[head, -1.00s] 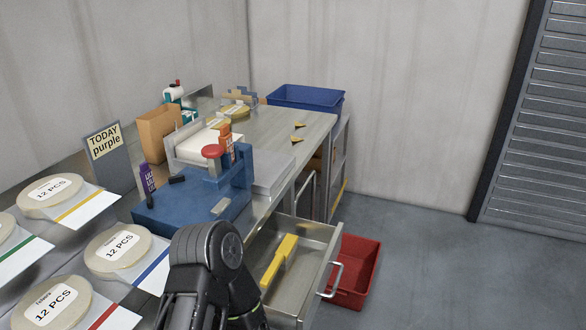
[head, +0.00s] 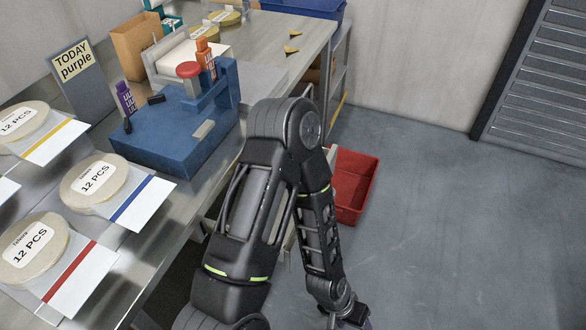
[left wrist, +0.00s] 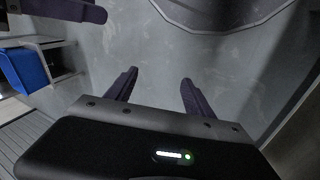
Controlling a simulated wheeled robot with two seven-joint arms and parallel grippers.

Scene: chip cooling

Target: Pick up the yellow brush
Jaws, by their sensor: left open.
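The yellow brush is not visible now in either view. The open drawer (head: 334,153) where it lay is mostly covered by my left arm in the head view. My left gripper hangs at the bottom edge of the head view, mostly cut off, beyond the drawer's side. In the left wrist view my left gripper (left wrist: 158,80) is open and empty, with bare grey floor beyond its fingers. A dark purple finger, apparently of my right gripper (left wrist: 65,10), shows at the top left of that view; its opening cannot be judged.
A red bin (head: 352,187) stands on the floor beside the drawer. The steel table (head: 190,222) carries a blue fixture (head: 165,140), round labelled containers and a sign. A blue bin (head: 310,8) is at the table's far end. Floor at right is clear.

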